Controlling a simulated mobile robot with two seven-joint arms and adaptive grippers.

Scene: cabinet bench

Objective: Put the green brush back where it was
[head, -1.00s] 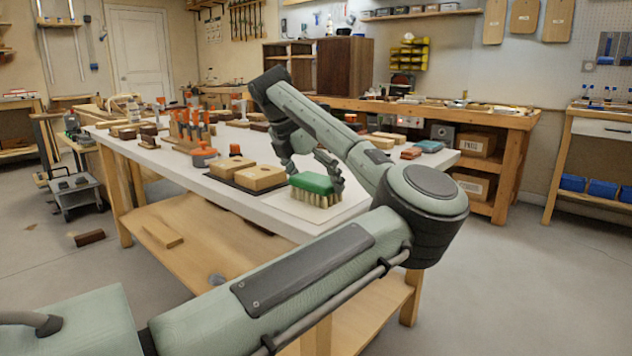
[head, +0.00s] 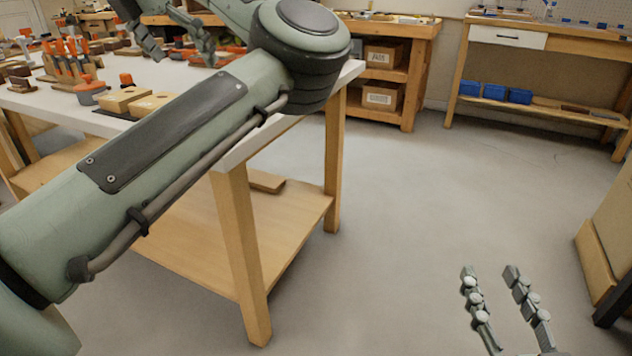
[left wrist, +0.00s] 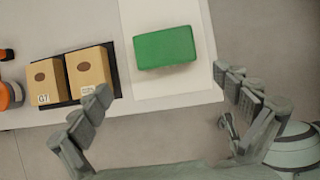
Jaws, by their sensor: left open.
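The green brush (left wrist: 165,48) shows in the left wrist view, its green back up, on a white board (left wrist: 180,97). In the head view now it is not visible; my left arm covers that part of the bench. My left gripper (head: 182,57) is open and empty, raised above the bench. In the left wrist view its fingers (left wrist: 162,82) are spread, with the brush beyond them and apart from them. My right gripper (head: 489,270) shows at the bottom right of the head view, fingers apart and empty, over open floor.
Two wooden blocks (left wrist: 77,75) sit on a dark mat beside the white board. A grey and orange tool (head: 90,90) and a rack of orange-handled tools (head: 65,62) stand farther left on the bench. The floor (head: 420,200) to the right is clear.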

